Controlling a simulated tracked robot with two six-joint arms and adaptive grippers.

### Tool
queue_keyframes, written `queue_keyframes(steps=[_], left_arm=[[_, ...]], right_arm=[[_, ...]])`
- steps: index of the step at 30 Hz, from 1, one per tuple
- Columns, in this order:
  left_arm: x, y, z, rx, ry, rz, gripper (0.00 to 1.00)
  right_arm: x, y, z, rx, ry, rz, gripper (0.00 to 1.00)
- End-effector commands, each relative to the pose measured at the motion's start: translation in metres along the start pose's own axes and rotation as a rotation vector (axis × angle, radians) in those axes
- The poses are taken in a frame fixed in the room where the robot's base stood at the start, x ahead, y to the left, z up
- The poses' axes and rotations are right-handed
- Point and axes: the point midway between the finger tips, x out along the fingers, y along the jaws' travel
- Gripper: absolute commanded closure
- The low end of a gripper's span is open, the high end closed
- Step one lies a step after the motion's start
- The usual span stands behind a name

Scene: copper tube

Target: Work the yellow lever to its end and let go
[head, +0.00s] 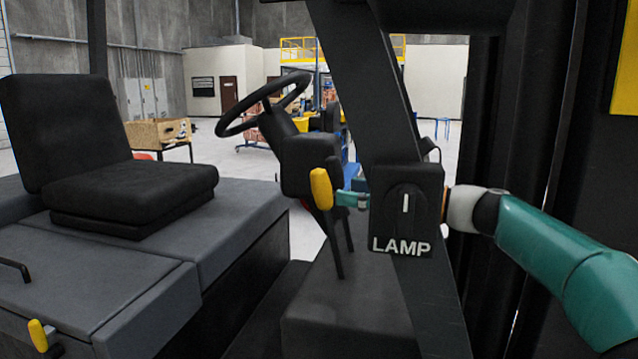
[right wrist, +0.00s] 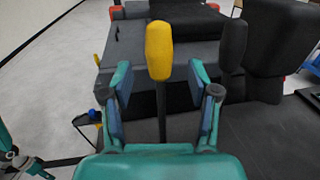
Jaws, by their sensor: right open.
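The yellow lever (head: 321,188) has a yellow grip on a thin dark stem, beside the steering column of a vehicle. In the right wrist view the yellow grip (right wrist: 159,48) stands upright ahead of my right gripper (right wrist: 160,78). The stem passes between the two open fingers, with a gap on each side. In the head view the right gripper (head: 350,198) is just right of the grip, partly hidden by the lamp box. Teal parts of my left arm (right wrist: 20,160) show at the lower left of the right wrist view; their jaw state is unclear.
The black lamp switch box (head: 406,212) sits on a slanted dark post in front of my right arm. A steering wheel (head: 262,105) and a black seat (head: 85,140) are to the left. A black lever (right wrist: 232,45) stands right of the yellow one. Another yellow handle (head: 38,335) is low left.

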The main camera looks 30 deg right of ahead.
Motion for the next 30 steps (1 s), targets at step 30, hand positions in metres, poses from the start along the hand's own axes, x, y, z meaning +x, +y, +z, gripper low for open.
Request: queue_keyframes(steps=[30], left_arm=[[-0.018, 0.007, 0.0, 0.0, 0.001, 0.0, 0.6]], right_arm=[[0.072, 0.001, 0.0, 0.0, -0.001, 0.005, 0.77]])
